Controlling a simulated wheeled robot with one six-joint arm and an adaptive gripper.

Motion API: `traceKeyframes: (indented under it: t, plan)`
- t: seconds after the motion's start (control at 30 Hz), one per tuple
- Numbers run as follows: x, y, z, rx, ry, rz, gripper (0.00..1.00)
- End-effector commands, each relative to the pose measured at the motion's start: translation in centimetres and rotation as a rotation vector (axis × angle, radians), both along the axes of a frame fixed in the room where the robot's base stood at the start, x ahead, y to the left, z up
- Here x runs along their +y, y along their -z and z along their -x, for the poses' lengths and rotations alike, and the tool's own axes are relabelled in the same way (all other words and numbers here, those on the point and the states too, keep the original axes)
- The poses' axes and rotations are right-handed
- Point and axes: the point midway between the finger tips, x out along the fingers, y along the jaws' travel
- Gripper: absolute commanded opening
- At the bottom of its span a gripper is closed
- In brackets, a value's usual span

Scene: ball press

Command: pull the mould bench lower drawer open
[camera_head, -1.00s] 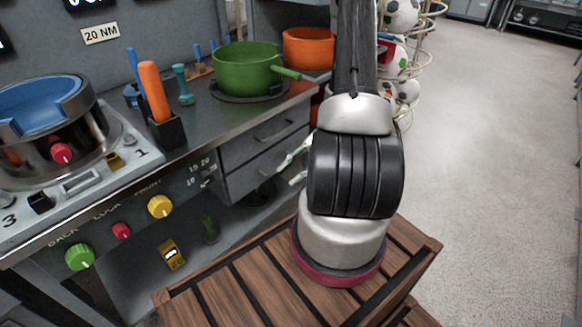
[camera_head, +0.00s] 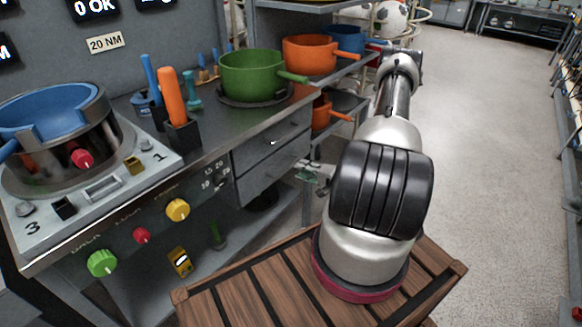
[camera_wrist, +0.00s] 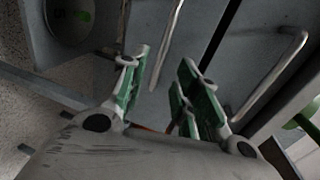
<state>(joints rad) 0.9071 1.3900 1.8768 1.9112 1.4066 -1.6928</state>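The mould bench has two stacked drawers under its top, both looking closed. The lower drawer (camera_head: 270,175) is a plain grey front below the upper drawer (camera_head: 255,148). My gripper (camera_head: 310,175) is partly hidden behind my arm, just right of the lower drawer's front. In the wrist view my gripper (camera_wrist: 164,62) is open, its green-padded fingers apart. The lower drawer's bar handle (camera_wrist: 170,40) runs ahead of and between the fingertips; I cannot tell whether they touch it. The upper drawer's handle (camera_wrist: 270,75) lies to the right, outside the fingers.
A press with a blue bowl (camera_head: 50,110) stands left, above coloured knobs. A shelf with pots (camera_head: 340,105) is right of the drawers. Open floor (camera_head: 480,130) lies to the right.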

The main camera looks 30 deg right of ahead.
Motion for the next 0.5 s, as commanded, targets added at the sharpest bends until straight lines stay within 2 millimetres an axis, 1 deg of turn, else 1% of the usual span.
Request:
traceKeyframes:
  t: [0.3,0.4,0.5]
  plan:
    - [1.9,1.1,-4.7,0.0,-0.006,0.0,0.31]
    - [2.2,1.3,-5.8,0.001,-0.004,-0.002,0.31]
    - [2.4,1.4,-6.2,0.001,-0.004,-0.003,0.31]
